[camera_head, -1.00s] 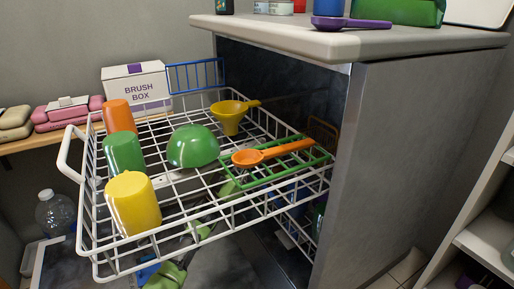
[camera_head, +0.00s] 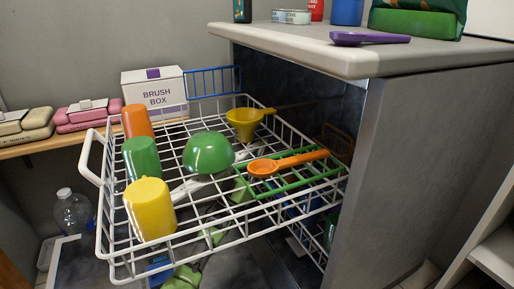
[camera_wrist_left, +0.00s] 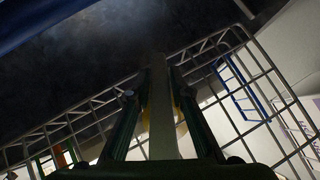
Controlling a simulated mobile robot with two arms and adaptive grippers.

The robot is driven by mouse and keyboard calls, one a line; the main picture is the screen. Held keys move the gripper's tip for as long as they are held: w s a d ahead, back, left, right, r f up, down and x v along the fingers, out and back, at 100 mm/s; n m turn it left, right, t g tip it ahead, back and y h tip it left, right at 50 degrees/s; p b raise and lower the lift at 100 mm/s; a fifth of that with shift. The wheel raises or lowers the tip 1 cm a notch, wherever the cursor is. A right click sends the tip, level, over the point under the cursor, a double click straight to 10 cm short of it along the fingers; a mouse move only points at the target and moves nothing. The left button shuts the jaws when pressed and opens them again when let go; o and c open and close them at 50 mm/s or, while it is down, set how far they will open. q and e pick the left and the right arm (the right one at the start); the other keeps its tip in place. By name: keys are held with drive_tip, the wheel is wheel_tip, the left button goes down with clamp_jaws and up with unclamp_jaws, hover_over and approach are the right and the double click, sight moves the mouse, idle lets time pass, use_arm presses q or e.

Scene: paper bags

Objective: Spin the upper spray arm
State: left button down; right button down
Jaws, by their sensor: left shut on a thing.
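The upper spray arm (camera_head: 190,187) is a pale grey bar under the white wire upper rack (camera_head: 119,280), partly hidden by the wires and cups. My left gripper (camera_head: 240,188) reaches up from below the rack; its green parts show in pieces between the wires. In the left wrist view, my left gripper (camera_wrist_left: 160,90) has its two dark green fingers on either side of the pale spray arm (camera_wrist_left: 162,130), shut on it. The rack wires lie above it there. My right gripper is not in view.
The rack holds an orange cup (camera_head: 137,122), a green cup (camera_head: 142,160), a yellow cup (camera_head: 151,210), a green bowl (camera_head: 209,153), a yellow funnel (camera_head: 243,122) and an orange ladle (camera_head: 280,164). The dishwasher side wall (camera_head: 420,150) stands at right.

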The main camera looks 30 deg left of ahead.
use_arm(q)
drive_tip(key=c, duration=1.8)
unclamp_jaws()
drive_tip(key=v, duration=1.2)
drive_tip(key=shift+f, duration=0.1)
